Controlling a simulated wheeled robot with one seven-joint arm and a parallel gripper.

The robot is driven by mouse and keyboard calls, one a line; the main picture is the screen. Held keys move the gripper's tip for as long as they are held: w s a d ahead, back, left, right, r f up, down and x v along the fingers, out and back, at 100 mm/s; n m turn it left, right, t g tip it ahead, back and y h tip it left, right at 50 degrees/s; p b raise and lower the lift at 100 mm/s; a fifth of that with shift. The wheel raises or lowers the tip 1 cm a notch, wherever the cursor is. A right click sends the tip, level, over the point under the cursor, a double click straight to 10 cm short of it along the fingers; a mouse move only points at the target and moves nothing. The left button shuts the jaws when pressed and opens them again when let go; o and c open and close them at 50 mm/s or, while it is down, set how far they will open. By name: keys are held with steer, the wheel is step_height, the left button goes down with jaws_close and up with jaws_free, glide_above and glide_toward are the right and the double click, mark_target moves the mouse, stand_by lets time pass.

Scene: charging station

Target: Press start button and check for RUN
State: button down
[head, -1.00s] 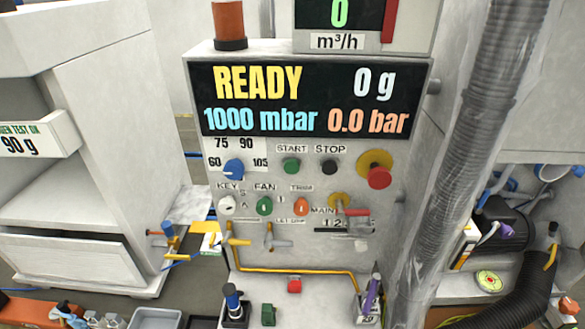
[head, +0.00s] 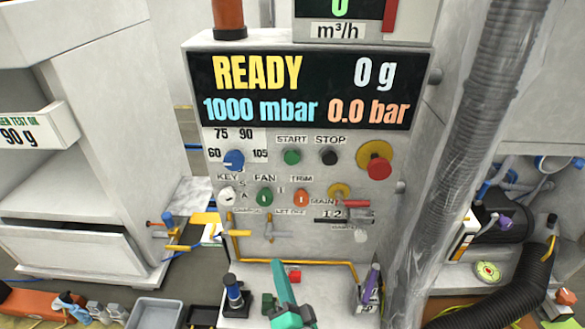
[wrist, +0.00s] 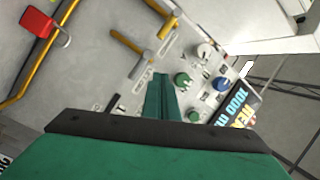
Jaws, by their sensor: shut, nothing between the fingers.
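The green START button (head: 292,157) is on the grey panel, left of the black STOP button (head: 329,157). It also shows in the wrist view (wrist: 196,116), right of my fingertips. The display (head: 300,88) reads READY, 0 g, 1000 mbar and 0.0 bar. My teal gripper (head: 280,268) is at the bottom of the head view, well below the START button in the picture. In the wrist view my gripper (wrist: 160,78) is shut and empty, pointing toward the panel. I cannot tell how far it is from the panel.
A red emergency knob (head: 378,167) is right of STOP. The blue dial (head: 233,160), FAN knob (head: 264,198) and TRIM knob (head: 301,199) are nearby. Yellow-handled valves (head: 235,235) and a yellow pipe lie below. A grey hose (head: 468,150) stands at the right.

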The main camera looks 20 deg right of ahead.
steer(key=w+d+r+n+y, duration=0.1)
steer(key=r+y, duration=0.3)
steer(key=r, duration=0.6)
steer(key=w+d+r+n+y, duration=0.1)
steer(key=d+r+n+y, duration=0.2)
steer(key=r, duration=0.7)
steer(key=shift+d+r+n+y, duration=0.3)
steer(key=shift+r+n+y, duration=0.1)
steer(key=shift+n+y, duration=0.35)
glide_toward(292, 157)
steer(key=w+a+r, duration=0.1)
steer(key=w+a, duration=0.3)
steer(key=shift+a, duration=0.25)
steer(key=shift+w+r, duration=0.1)
steer(key=shift+r, duration=0.05)
stand_by(0.6)
steer(key=shift+w+d, duration=0.15)
steer(key=shift+w, duration=0.15)
